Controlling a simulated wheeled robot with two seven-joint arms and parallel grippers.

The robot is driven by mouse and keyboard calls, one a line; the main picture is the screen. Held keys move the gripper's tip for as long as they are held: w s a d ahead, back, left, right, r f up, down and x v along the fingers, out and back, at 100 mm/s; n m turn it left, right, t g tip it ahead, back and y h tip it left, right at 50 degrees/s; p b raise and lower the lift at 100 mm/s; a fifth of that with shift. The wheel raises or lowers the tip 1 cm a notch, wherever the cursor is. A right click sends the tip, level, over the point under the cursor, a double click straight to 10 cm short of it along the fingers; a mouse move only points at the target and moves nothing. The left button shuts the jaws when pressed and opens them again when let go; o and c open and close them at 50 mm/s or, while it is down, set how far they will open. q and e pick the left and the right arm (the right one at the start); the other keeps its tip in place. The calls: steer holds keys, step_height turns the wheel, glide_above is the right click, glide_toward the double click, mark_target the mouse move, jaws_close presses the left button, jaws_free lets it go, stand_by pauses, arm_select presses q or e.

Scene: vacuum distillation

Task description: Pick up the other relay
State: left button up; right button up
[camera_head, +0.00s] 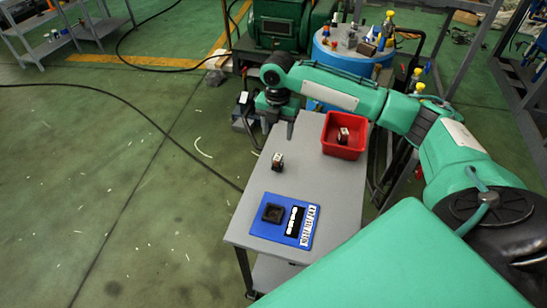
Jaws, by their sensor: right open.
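A small dark relay (278,162) with a pale top stands on the grey table (310,183), near its left edge. A second relay (343,137) sits inside the red bin (330,152) on the right part of the table. My right gripper (278,123) points down at the far left edge of the table, beyond the loose relay and apart from it. It is open, and I see nothing held in it. My left gripper is not in view.
A blue board (270,232) with a black socket (273,213) and a printed label lies at the near end of the table. A round blue drum (328,70) with bottles stands behind. The tabletop between relay and bin is clear.

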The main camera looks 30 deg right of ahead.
mark_target(278, 157)
steer(key=f, duration=0.3)
steer(key=shift+s+f, duration=0.2)
steer(key=shift+f, duration=0.05)
steer(key=f, duration=0.2)
steer(key=shift+w+f+p, duration=0.2)
steer(key=shift+f+p, duration=0.1)
steer(key=shift+f, duration=0.35)
steer(key=shift+d+f+p, duration=0.1)
steer(key=shift+f+p, duration=0.2)
steer(key=shift+f, duration=0.3)
step_height(278, 157, down, 4)
steer(key=shift+w+d+r+p, duration=0.15)
steer(key=shift+p, duration=0.25)
steer(key=shift+f, duration=0.2)
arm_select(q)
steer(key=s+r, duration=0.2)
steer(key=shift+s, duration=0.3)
arm_select(e)
steer(key=c, duration=1.1)
